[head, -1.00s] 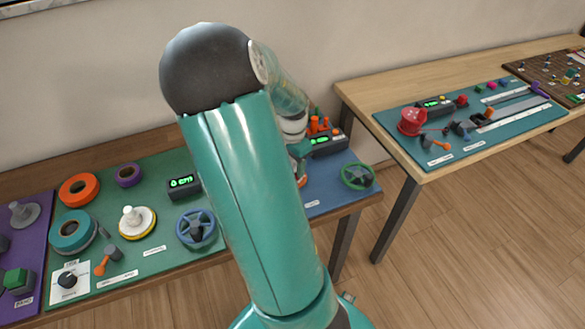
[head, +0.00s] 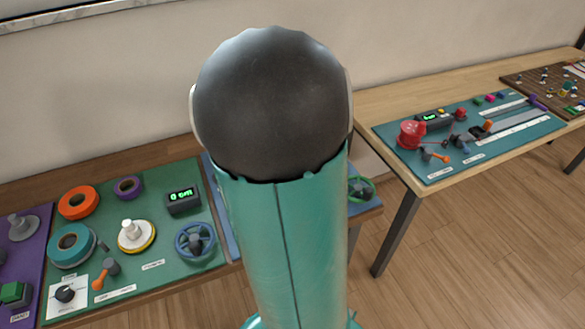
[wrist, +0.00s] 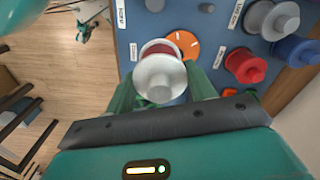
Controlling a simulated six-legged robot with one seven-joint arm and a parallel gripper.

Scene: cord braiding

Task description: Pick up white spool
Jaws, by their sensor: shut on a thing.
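The white spool (wrist: 160,76) is seen end-on in the wrist view, with its pale round flange toward the camera. My gripper (wrist: 161,92) has its green fingers on either side of the spool and is shut on it. Behind the spool is the blue board (wrist: 133,22) with an orange dial (wrist: 185,45) partly covered by it. I cannot tell whether the spool is clear of the board. In the head view my arm hides the gripper and the spool.
Red (wrist: 245,66), grey (wrist: 272,18) and blue (wrist: 296,52) spools stand on the board's right side. In the head view, a green board (head: 155,285) with tape rolls and knobs lies left, and another table (head: 440,178) stands right. Open floor (head: 490,230) lies in front.

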